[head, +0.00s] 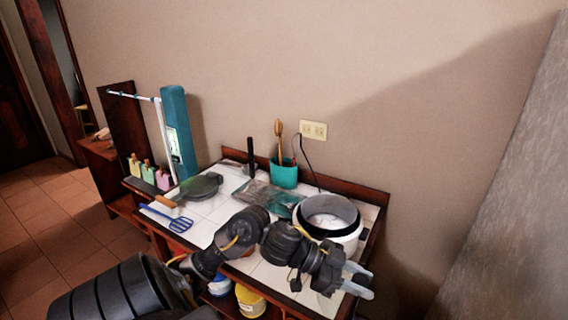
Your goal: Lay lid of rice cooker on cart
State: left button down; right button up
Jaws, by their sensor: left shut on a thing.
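The rice cooker (349,238), white and round, stands open on the right part of the tiled cart (207,215). Its top shows a dark rim and a pale inner pot, with no lid on it. My left arm reaches across the cart's front. My left gripper (367,283) is at the cart's front right corner, in front of the cooker, with its pale fingers pointing right. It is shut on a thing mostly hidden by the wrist. A pale, glassy patch below the fingers looks like the lid (326,303). My right gripper is out of view.
A dark pan (201,186), a blue slotted spatula (180,224), a clear packet (257,193) and a teal utensil holder (284,174) are on the cart. A cord runs to the wall outlet (313,131). A yellow tub (250,301) sits below. White tiles are bare at left-centre.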

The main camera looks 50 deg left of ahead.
aim_at(209, 219)
jog(key=u, duration=0.55)
jog(key=k, duration=1.2)
jog(key=u, duration=1.25)
jog(key=i, duration=0.9)
jog(key=z, duration=0.7)
jog(key=i, duration=0.45)
jog(key=z, duration=0.5)
